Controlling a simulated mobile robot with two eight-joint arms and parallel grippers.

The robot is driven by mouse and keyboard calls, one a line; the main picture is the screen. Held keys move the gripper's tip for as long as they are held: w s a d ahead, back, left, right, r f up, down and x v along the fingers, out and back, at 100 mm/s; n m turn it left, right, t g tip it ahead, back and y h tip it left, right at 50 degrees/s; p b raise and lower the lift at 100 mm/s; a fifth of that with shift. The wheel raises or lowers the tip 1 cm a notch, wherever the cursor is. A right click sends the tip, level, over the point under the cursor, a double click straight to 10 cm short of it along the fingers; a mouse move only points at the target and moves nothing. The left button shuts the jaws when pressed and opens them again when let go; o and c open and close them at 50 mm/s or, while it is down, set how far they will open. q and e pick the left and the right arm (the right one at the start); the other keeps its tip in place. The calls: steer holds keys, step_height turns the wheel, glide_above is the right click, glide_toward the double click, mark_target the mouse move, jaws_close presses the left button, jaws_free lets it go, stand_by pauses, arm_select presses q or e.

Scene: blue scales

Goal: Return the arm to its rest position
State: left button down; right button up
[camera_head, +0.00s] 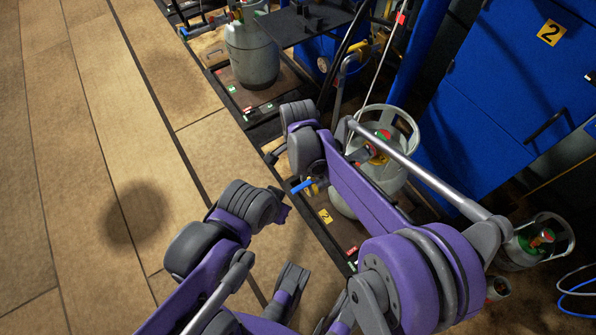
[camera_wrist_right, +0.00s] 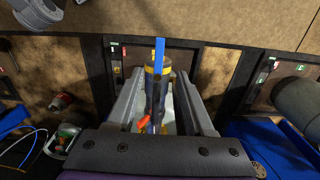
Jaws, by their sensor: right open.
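My right arm (camera_head: 370,200) reaches in from the lower right, over a gas cylinder on a floor scale. My right gripper (camera_wrist_right: 158,80) is open in the right wrist view. Between its fingers stands a black valve tool (camera_wrist_right: 157,95) with yellow bands and a blue tip; I cannot tell whether they touch it. An orange-red piece (camera_wrist_right: 143,124) sits near its base. The tool's blue tip also shows in the head view (camera_head: 302,185). My left arm (camera_head: 225,225) is folded at bottom centre; I cannot make out its fingers.
The gas cylinder (camera_head: 385,165) has a ring collar close to my right arm. Another cylinder (camera_head: 252,55) stands on a scale behind, and a small one (camera_head: 535,240) to the right. A blue cabinet (camera_head: 500,80) is at right. The tiled floor (camera_head: 90,130) at left is clear.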

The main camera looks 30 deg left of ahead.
steer(key=shift+d+r, duration=0.1)
stand_by(0.5)
steer(key=s+d+r+n+t, duration=0.1)
steer(key=d+r, duration=0.3)
steer(key=d, duration=0.6)
steer(key=d+r+n+t, duration=0.1)
steer(key=d+r, duration=0.3)
steer(key=d, duration=0.7)
steer(key=s+d+n+t, duration=0.3)
steer(key=s+d+n, duration=0.1)
steer(key=s+d, duration=1.15)
arm_select(q)
step_height(320, 180, up, 17)
steer(key=w+p, duration=0.2)
steer(key=p, duration=1.3)
steer(key=shift+t, duration=0.4)
arm_select(e)
steer(key=w+d+r, duration=0.1)
steer(key=w+r, duration=0.1)
steer(key=r, duration=0.6)
steer(key=w+r, duration=0.2)
steer(key=r, duration=0.6)
steer(key=shift+d, duration=0.4)
